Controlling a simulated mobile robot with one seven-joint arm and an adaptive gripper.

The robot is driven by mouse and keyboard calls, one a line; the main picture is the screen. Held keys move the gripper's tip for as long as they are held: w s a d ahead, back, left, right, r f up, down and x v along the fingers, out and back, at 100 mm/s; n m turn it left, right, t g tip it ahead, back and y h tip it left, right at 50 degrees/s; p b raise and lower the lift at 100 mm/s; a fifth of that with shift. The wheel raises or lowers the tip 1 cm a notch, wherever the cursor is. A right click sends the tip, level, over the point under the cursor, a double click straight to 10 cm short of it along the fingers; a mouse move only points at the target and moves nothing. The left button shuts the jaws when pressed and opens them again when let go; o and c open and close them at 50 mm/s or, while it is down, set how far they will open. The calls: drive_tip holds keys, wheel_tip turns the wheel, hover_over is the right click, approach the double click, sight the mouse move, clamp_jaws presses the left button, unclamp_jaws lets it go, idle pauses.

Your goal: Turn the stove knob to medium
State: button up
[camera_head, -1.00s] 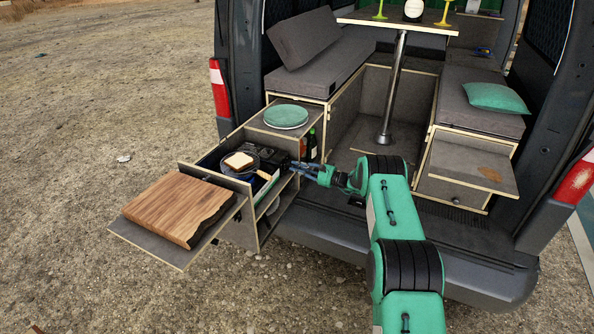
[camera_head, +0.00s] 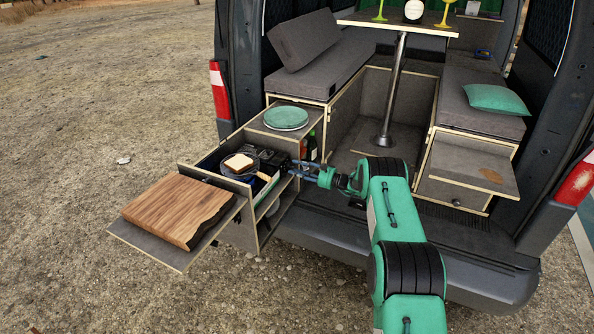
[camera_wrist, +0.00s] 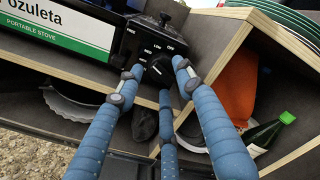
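The portable stove (camera_head: 268,157) sits in the pulled-out kitchen drawer. In the wrist view its black control panel (camera_wrist: 155,42) carries white labels, among them MED, LOW and OFF. The dark knob (camera_wrist: 159,69) is below these labels, with a small light mark on it. My gripper (camera_wrist: 158,80) has three blue fingers spread around the knob, left, right and below. Gaps show at the left and right fingers; contact with the lower finger is unclear. In the head view my gripper (camera_head: 292,166) reaches the stove's right side from the right.
A pan holding bread (camera_head: 239,162) is on the stove, its wooden handle toward my gripper. A cutting board (camera_head: 178,208) lies at the front left. Green plates (camera_head: 286,117) are stacked behind. A green bottle (camera_wrist: 266,133) and an orange item (camera_wrist: 237,95) are in the shelf nearby.

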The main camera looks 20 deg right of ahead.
drive_tip(key=shift+s, duration=0.1)
drive_tip(key=v, duration=1.1)
drive_tip(key=shift+s+d, duration=0.25)
drive_tip(key=shift+d, duration=0.05)
idle(0.4)
